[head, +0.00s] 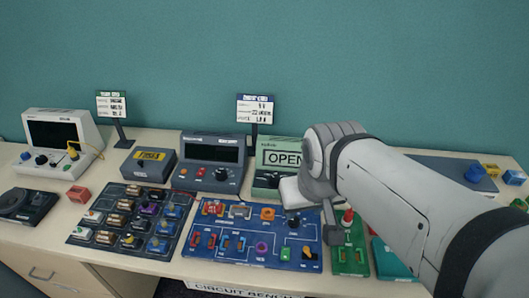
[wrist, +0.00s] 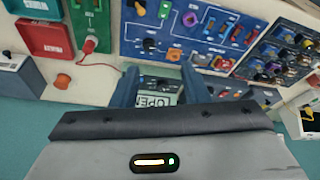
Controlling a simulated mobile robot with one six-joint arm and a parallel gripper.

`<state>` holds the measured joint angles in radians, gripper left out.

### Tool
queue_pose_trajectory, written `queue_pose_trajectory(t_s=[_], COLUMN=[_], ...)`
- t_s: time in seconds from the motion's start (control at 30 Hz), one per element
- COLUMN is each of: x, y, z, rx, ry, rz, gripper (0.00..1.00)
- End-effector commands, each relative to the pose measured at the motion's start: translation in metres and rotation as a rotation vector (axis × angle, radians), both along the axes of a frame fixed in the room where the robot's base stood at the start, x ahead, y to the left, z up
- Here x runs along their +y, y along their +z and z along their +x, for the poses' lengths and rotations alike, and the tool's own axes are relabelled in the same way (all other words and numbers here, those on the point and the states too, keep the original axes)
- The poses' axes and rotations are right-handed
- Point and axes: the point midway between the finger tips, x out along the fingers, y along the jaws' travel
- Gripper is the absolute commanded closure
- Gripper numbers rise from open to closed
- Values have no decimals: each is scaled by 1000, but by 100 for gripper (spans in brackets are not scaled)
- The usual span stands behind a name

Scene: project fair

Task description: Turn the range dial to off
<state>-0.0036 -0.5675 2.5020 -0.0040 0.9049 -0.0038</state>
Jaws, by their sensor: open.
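A green meter (head: 268,193) with a display (head: 282,158) reading "OPEN" stands at the back of the table, with a black dial (head: 266,181) on its front left. My arm covers its right part. The display also shows upside down between my fingers in the wrist view (wrist: 156,100). A dark bench meter (head: 212,163) to its left has a dark knob (head: 221,174). I cannot read which is the range dial. My gripper (head: 318,212) is open at the green meter's front right, above the blue panel. Its fingers stand apart in the wrist view (wrist: 158,75), with nothing held.
A blue circuit panel (head: 231,255) with several switches and knobs lies in front, a dark component tray (head: 115,245) left of it. A green board (head: 349,261) with a red-topped part is right, close to my gripper. Sign stands (head: 254,110) rise behind.

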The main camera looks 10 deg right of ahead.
Motion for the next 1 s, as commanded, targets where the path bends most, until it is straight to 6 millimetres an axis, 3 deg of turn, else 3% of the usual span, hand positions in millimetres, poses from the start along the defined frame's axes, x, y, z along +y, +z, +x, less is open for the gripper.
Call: queue_pose_trajectory(t_s=[0.13,0.27,0.47,0.7,0.83,1.0], x=[0,-8,-8,-8,-8,-9], y=[-3,-9,-32,-80,-104,-121], z=[15,52,134,229,264,286], rx=[18,58,142,227,256,273], ry=[51,184,479,826,966,1065], rz=[-15,-50,-111,-153,-160,-163], gripper=[46,42,42,42,42,42])
